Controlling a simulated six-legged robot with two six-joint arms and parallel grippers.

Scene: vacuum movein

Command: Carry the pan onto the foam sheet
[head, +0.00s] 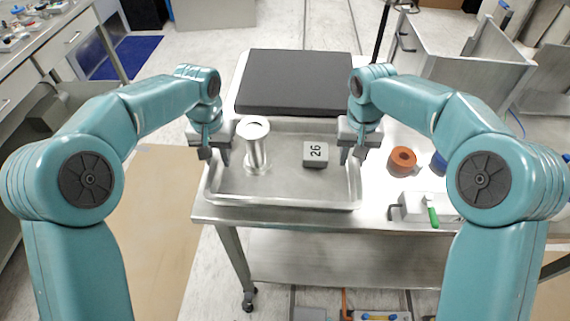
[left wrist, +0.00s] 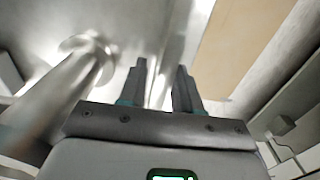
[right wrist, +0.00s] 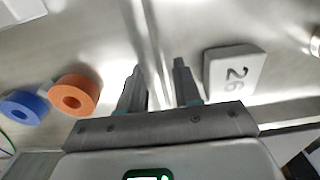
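The pan (head: 285,203) is a shallow metal tray on the steel table. It holds a shiny metal cylinder (head: 256,150) standing at its left and a grey block marked 26 (head: 316,154) at its right. The foam sheet (head: 295,78) is a dark grey slab lying flat behind the pan. My left gripper (head: 214,156) is at the pan's left rim, its fingers (left wrist: 161,88) apart on either side of the rim. My right gripper (head: 350,157) is at the right rim, its fingers (right wrist: 160,86) likewise apart and straddling it. Whether the fingers touch the rim cannot be told.
Right of the pan on the table (head: 385,222) are an orange ring (head: 402,160), a blue ring (head: 439,162) and a white box with a green-handled tool (head: 433,215). A drawer bench (head: 50,50) stands at the left, a grey cabinet (head: 440,70) at the back right.

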